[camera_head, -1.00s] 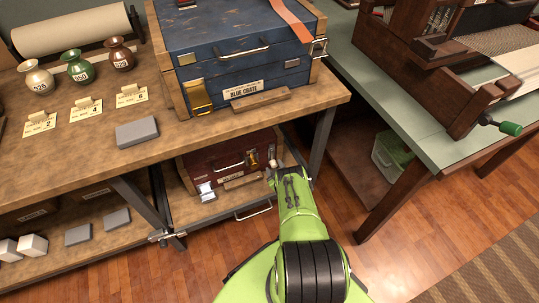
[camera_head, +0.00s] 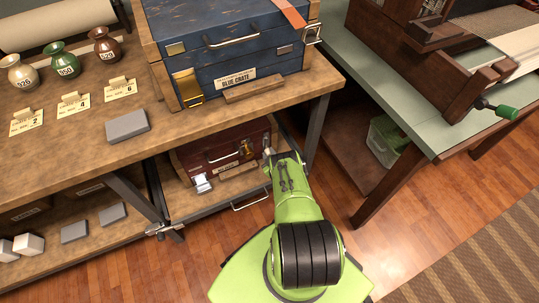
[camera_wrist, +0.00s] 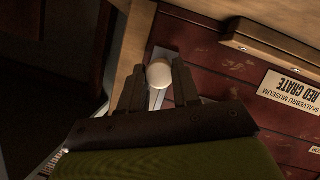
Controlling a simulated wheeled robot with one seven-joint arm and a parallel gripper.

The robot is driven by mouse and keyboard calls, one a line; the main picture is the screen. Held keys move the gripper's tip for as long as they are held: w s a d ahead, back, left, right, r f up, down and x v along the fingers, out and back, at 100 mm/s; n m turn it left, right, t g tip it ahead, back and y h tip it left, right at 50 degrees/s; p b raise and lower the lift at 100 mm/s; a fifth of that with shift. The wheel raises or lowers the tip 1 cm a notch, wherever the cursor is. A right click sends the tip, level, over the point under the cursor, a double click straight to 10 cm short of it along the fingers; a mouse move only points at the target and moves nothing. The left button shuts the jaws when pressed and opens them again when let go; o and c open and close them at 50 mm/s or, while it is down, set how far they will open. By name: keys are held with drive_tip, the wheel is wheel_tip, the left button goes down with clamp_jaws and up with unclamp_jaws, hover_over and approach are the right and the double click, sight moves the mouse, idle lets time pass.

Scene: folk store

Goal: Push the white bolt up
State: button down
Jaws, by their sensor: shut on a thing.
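The white bolt shows in the wrist view as a pale round knob (camera_wrist: 159,73) at the right-hand front end of the dark red crate (camera_head: 222,148). My gripper (camera_wrist: 157,88) has one finger on each side of the knob and is shut on it. In the head view my gripper (camera_head: 268,160) reaches to the crate's right end, and the bolt there is small and mostly hidden. The crate's front, with its upside-down RED CRATE label (camera_wrist: 290,92), also shows in the wrist view.
The red crate stands on a low shelf under the wooden table (camera_head: 60,145) that bears the blue crate (camera_head: 240,55). A table leg (camera_head: 317,122) rises close to the right of my gripper. A silver latch (camera_head: 202,183) and a brass latch (camera_head: 246,149) are on the red crate's front.

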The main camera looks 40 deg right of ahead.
drive_tip(key=shift+r+p, duration=1.7)
drive_tip(key=shift+r, duration=0.2)
drive_tip(key=shift+w+f, duration=0.1)
drive_tip(key=c, duration=0.8)
unclamp_jaws()
